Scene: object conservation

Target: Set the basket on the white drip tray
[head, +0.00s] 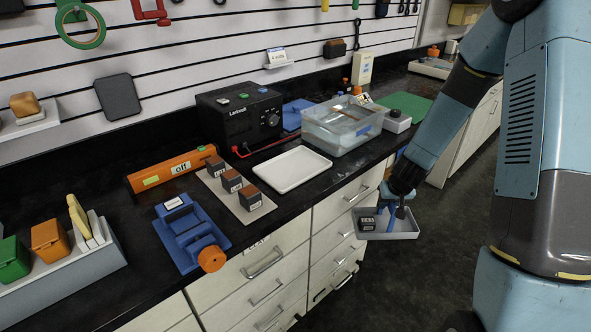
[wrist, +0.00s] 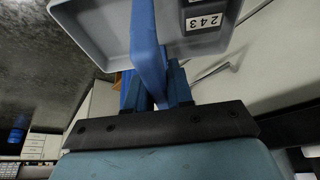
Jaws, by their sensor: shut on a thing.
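The basket (head: 400,233) is a shallow light grey tray with a blue upright handle. It hangs from my gripper (head: 398,205) in front of the bench drawers, apart from the bench top, and looks roughly level. A dark block (head: 368,223) with a white label sits inside at its left. In the wrist view my gripper (wrist: 155,92) is shut on the blue handle, and the basket (wrist: 92,28) shows beyond it with a label reading 243. The white drip tray (head: 292,169) lies flat and empty on the black bench top, left of and beyond the basket.
A clear tank of liquid (head: 341,126) stands just behind and right of the drip tray. A black power unit (head: 238,118) is behind it. Dark labelled blocks (head: 232,181) stand on a board to its left. A blue fixture (head: 190,235) is further left.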

